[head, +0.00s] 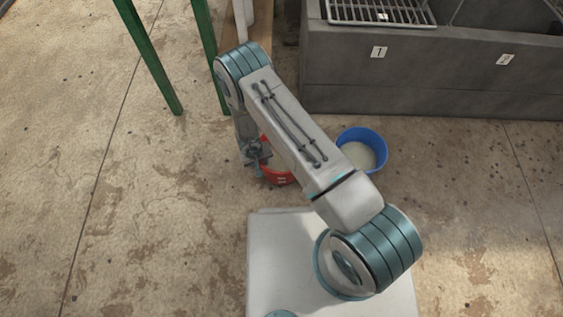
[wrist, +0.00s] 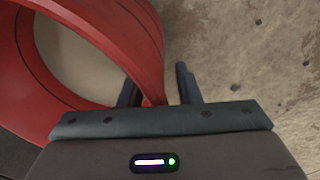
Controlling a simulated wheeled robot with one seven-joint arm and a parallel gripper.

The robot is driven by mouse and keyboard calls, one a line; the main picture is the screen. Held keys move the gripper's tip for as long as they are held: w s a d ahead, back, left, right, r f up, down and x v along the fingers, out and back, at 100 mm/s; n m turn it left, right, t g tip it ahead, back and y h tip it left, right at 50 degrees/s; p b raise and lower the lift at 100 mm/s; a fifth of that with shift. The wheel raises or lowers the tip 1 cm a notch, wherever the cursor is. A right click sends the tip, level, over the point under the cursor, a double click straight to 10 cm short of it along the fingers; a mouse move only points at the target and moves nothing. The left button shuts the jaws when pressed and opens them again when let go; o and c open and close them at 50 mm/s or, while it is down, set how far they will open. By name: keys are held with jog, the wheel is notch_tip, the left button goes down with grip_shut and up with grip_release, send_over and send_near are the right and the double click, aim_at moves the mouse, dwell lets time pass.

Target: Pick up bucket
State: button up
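A red bucket (head: 272,178) stands on the floor, largely hidden by my arm in the head view. In the wrist view the red bucket (wrist: 140,42) fills the upper left, with pale contents or bottom showing inside. My gripper (wrist: 157,76) is at its rim with fingers apart. The left finger shows on the inner side of the wall and the right finger outside, with a gap between the right finger and the wall. In the head view my gripper (head: 256,154) is at the left side of the bucket.
A blue bucket (head: 372,138) with pale contents stands to the right of the red one. A grey concrete trough (head: 430,75) with a metal grate (head: 378,10) is behind. Green posts (head: 150,60) rise at the upper left. The floor at left and right is clear.

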grip_shut()
jog(key=shift+d, duration=0.15)
jog(key=shift+w+r, duration=0.1)
dwell(0.9)
